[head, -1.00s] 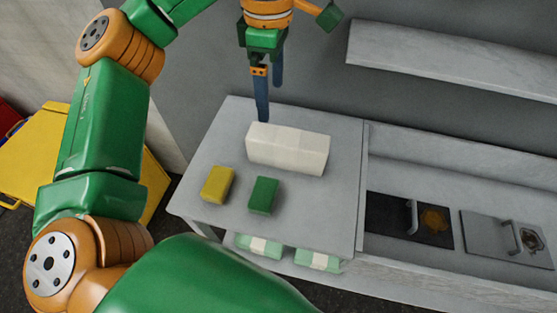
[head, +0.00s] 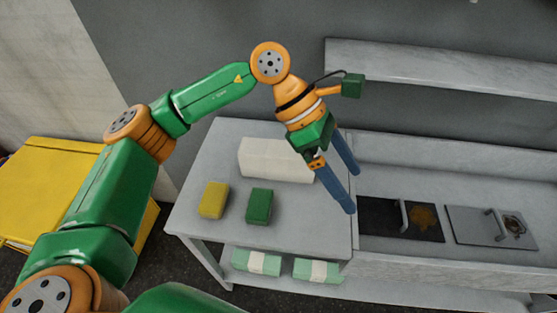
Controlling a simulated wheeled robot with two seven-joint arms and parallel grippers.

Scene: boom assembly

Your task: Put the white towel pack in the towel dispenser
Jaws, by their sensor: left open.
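The white towel pack (head: 268,159) lies on the grey table toward its back, partly hidden at its right end by my left gripper. My left gripper (head: 353,191) is open and empty, with its two blue fingers pointing down and to the right. In the picture it hangs in front of the table's right edge, beside the pack; I see no contact with it. No towel dispenser can be made out for certain. My right gripper is not in view.
A yellow block (head: 214,200) and a green block (head: 259,206) lie on the table (head: 195,222). Green-and-white packs (head: 256,262) lie on the shelf below. A counter with dark and grey panels (head: 490,227) stands right, under a wall shelf (head: 450,75). A yellow box (head: 45,180) stands left.

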